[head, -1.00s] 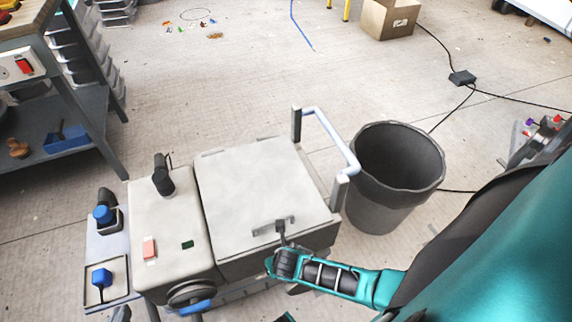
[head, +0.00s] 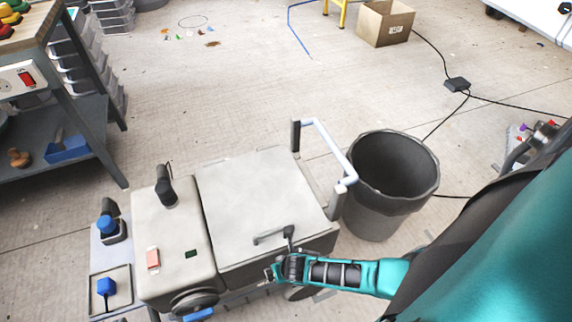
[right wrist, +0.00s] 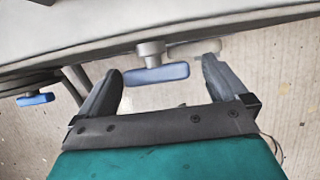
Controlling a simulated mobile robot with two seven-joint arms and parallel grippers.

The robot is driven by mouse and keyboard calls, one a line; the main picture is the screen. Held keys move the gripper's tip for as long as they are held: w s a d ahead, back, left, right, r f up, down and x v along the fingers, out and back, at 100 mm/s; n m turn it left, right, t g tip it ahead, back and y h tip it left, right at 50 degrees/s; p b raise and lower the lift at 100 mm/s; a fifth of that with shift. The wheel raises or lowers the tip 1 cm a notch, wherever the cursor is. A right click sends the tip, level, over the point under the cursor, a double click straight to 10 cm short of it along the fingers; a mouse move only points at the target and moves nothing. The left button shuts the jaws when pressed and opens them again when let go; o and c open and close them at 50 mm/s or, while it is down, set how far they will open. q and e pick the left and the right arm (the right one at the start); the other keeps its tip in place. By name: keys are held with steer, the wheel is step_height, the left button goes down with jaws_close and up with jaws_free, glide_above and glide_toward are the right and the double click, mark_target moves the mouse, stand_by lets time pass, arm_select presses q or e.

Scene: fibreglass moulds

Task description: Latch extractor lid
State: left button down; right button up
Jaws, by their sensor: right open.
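The extractor is a pale grey box in the head view, with its flat lid (head: 255,195) lying down over the right part. A grey bar handle (head: 266,238) sits near the lid's front edge. My right gripper (head: 272,273) is low at the front edge of the extractor; its fingers are mostly hidden there. In the right wrist view, my right gripper (right wrist: 162,72) is open, with a blue T-shaped latch knob (right wrist: 155,75) between its fingers. I see no firm contact. A second blue knob (right wrist: 35,99) is further left. My left gripper is out of view.
A dark bin (head: 393,180) stands right of the extractor, close to my right arm. A blue-white rail (head: 328,148) rises at the extractor's right side. A shelf bench (head: 60,110) is at left. The floor behind is mostly clear, with a cardboard box (head: 386,24).

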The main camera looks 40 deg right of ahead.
steer(key=shift+a+r, duration=0.1)
steer(key=shift+r, duration=0.2)
arm_select(q)
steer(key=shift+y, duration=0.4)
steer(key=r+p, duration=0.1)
steer(key=p, duration=0.1)
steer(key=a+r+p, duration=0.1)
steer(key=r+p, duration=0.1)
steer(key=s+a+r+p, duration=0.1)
steer(key=p, duration=0.1)
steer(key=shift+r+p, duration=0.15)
steer(key=shift+p, duration=0.2)
arm_select(e)
steer(key=d+v, duration=0.1)
steer(key=v, duration=1.1)
steer(key=shift+s+a+r, duration=0.15)
steer(key=shift+s+a, duration=0.05)
steer(key=shift+a, duration=0.25)
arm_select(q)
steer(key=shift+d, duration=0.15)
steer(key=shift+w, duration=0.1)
